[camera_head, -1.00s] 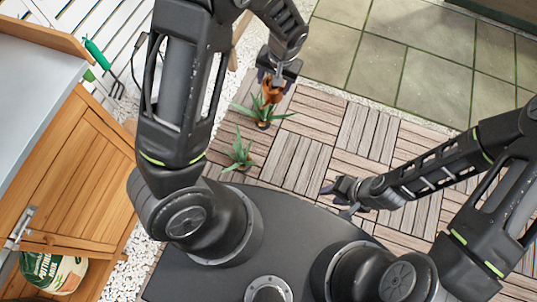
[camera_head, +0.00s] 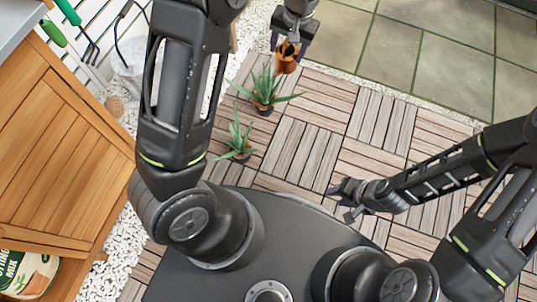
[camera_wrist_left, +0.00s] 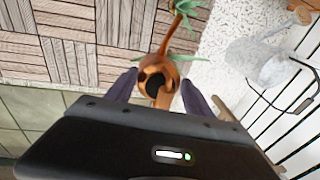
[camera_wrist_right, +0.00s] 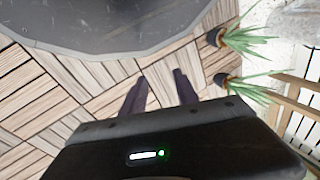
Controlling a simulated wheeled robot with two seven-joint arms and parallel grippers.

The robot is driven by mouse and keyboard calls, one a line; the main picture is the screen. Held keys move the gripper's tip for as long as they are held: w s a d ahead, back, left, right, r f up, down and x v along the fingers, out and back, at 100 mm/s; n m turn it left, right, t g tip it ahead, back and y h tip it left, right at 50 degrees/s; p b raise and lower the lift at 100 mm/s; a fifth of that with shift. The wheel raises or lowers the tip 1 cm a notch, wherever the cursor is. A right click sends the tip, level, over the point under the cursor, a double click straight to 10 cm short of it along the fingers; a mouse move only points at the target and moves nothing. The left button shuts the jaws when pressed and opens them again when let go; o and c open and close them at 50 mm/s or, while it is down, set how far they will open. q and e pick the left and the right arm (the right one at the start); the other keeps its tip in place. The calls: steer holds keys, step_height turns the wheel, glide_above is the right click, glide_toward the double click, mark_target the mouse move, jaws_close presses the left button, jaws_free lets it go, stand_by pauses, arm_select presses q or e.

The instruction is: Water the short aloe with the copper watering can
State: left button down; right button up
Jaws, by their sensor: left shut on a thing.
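The copper watering can (camera_head: 287,57) is held by my left gripper (camera_head: 289,44), which is shut on it, above and right of the farther aloe in the head view. In the left wrist view the can (camera_wrist_left: 156,72) sits between the fingers, its spout reaching toward an aloe (camera_wrist_left: 190,8) at the top edge. The farther aloe (camera_head: 264,86) spreads wider; the nearer aloe (camera_head: 237,140) is closer to my base. Both stand in small dark pots; I cannot tell clearly which is shorter. No water is visible. My right gripper (camera_head: 345,198) is open and empty above the deck.
A wooden cabinet (camera_head: 65,150) stands at the left, with a potting mix bag (camera_head: 25,274) in its lower part. Garden tools (camera_head: 85,38) hang by the white slats. White gravel borders the wooden deck (camera_head: 300,150). Deck right of the aloes is clear.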

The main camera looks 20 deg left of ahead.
arm_select(q)
steer(key=w+a+f+m+h+b, duration=0.1)
steer(key=a+f+m+b, duration=0.2)
steer(key=f+b, duration=0.85)
steer(key=w+a+f+m+b, duration=0.1)
steer(key=a+f+m+b, duration=0.35)
steer(key=f, duration=1.15)
steer(key=s+d+f+m+b, duration=0.1)
steer(key=s+d+f+m, duration=0.2)
steer(key=s+f, duration=0.3)
steer(key=s+d+f+m+t+h+b, duration=0.1)
steer(key=s+d+f+m, duration=0.2)
steer(key=s+f, duration=0.4)
step_height(320, 180, down, 4)
steer(key=shift+d+m, duration=0.35)
steer(key=shift+m, duration=0.3)
steer(key=shift+s+f, duration=0.1)
steer(key=shift+f, duration=0.15)
